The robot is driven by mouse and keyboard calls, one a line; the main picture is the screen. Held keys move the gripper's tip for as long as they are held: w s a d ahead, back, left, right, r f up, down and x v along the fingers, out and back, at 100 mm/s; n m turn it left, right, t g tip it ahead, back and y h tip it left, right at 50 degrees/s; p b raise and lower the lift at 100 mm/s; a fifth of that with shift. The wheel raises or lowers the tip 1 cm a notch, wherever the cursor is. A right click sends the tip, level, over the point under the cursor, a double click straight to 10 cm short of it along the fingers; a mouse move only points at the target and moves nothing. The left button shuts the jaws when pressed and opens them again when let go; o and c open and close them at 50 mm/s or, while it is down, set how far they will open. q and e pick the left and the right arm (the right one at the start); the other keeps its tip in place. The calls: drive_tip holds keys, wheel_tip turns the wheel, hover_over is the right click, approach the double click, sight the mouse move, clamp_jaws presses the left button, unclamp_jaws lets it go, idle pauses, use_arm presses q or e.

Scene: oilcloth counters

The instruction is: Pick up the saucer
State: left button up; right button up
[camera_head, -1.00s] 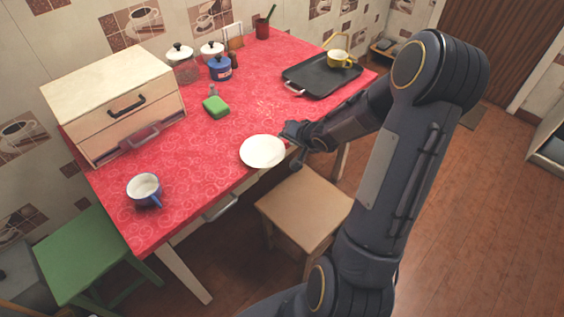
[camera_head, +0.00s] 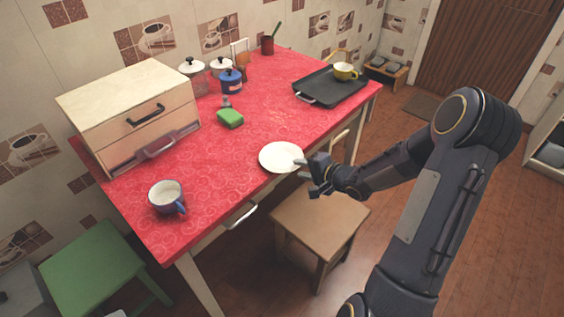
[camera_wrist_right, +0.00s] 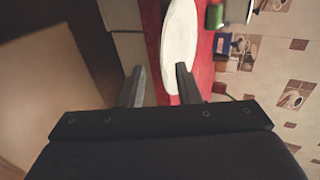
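The white saucer (camera_head: 280,157) lies on the red table near its front edge. It shows steeply foreshortened in the right wrist view (camera_wrist_right: 180,40). My right gripper (camera_head: 307,175) is at the saucer's right front rim. Its fingers (camera_wrist_right: 160,86) are apart, with nothing clamped between them. In the head view the upper finger overlaps the saucer's rim and the other is lower, in front of the table edge. I cannot tell whether the upper finger touches the saucer. My left gripper is not in view.
The red table (camera_head: 225,185) also holds a blue-handled mug (camera_head: 166,197), a green sponge (camera_head: 230,118), a wooden drawer box (camera_head: 130,115) and a black tray (camera_head: 328,88) with a yellow cup (camera_head: 345,71). A wooden stool (camera_head: 320,215) stands below my right gripper.

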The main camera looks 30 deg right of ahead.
drive_tip(key=shift+w+a+f, duration=0.15)
drive_tip(key=shift+w, duration=0.2)
clamp_jaws()
